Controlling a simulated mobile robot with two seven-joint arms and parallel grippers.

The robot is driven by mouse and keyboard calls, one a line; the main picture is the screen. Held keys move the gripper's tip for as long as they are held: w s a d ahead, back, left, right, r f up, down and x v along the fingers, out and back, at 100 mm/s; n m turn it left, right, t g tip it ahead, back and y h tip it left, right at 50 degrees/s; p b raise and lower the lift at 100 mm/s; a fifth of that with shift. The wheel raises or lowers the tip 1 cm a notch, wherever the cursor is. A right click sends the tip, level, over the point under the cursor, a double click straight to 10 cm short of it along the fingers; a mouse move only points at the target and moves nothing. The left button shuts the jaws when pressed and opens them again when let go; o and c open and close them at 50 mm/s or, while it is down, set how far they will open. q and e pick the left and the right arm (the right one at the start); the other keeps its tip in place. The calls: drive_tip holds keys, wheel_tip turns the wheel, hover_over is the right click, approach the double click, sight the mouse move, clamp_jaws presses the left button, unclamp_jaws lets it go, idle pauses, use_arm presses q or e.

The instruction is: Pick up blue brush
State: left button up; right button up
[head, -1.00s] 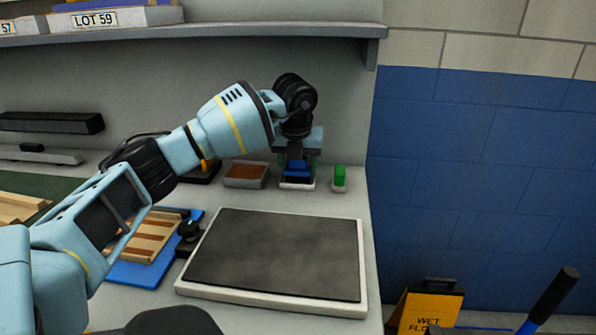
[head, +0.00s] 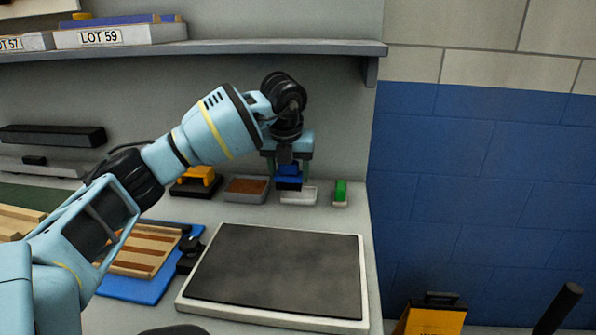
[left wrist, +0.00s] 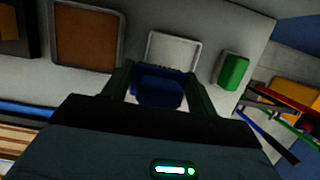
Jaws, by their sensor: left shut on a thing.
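The blue brush (head: 289,174) is held between the fingers of my left gripper (head: 288,168), which is shut on it. In the head view it hangs in front of and partly over a white tray (head: 299,197) at the back of the counter. In the left wrist view the blue brush (left wrist: 158,88) sits between the two fingers, and the white tray (left wrist: 172,48) beyond it looks empty. Most of the brush's lower part is hard to make out. My right gripper is not in view.
A green block (head: 341,190) stands right of the white tray, and a tray with brown contents (head: 245,189) and a yellow item (head: 196,180) stand left. A dark-topped plate (head: 280,270) fills the front counter. A shelf (head: 200,49) runs above the arm.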

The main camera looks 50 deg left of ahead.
use_arm(q)
drive_tip(key=s, duration=0.8)
drive_tip(key=s+d+r+b, duration=0.1)
drive_tip(key=s, duration=0.3)
drive_tip(key=shift+s, duration=0.35)
drive_tip(key=shift+r, duration=0.1)
